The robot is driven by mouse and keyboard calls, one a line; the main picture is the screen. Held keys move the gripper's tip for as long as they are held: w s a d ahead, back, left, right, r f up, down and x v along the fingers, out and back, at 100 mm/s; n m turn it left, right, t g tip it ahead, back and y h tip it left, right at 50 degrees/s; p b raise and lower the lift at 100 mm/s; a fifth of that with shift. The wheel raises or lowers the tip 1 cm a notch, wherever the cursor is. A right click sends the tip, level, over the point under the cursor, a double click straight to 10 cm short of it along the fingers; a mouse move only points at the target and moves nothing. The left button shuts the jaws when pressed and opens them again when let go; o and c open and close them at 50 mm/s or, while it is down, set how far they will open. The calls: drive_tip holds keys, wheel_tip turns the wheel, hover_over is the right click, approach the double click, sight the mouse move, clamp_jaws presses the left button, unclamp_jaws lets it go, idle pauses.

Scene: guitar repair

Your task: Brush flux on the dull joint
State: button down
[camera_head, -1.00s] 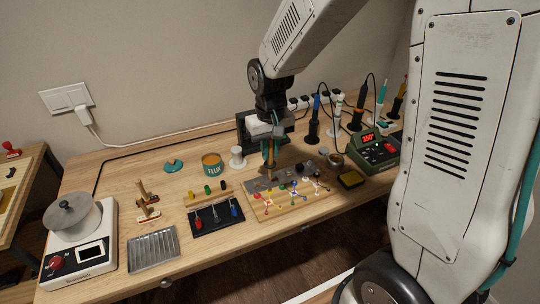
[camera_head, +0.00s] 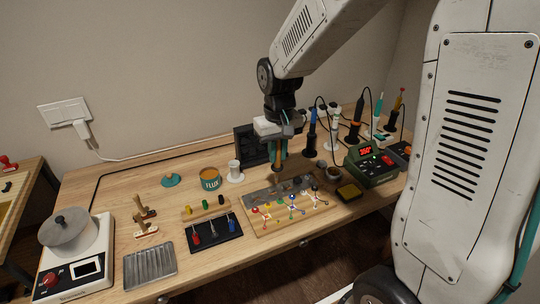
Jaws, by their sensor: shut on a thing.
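My gripper (camera_head: 279,138) is shut on an upright brush (camera_head: 277,157) with a wooden handle, whose lower end is at the back edge of the guitar wiring board (camera_head: 264,222). I cannot tell whether the bristles touch anything. The board has a grey metal plate at the back and coloured wires and small joints in front. Which joint is dull is too small to tell. The open flux tin (camera_head: 210,181), teal with a brown top, stands left of the brush. Its teal lid (camera_head: 171,180) lies farther left.
A green soldering station (camera_head: 374,166) and several tools in stands are on the right, with a yellow sponge (camera_head: 349,191) in front. A white spool (camera_head: 235,171), black tool tray (camera_head: 216,236), metal tray (camera_head: 150,266) and hot pot (camera_head: 67,230) are leftward.

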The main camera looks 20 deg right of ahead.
drive_tip(key=d, duration=0.2)
drive_tip(key=d+r, duration=0.1)
drive_tip(key=d, duration=0.2)
drive_tip(key=shift+d+r, duration=0.1)
drive_tip(key=shift+r, duration=0.05)
idle(0.5)
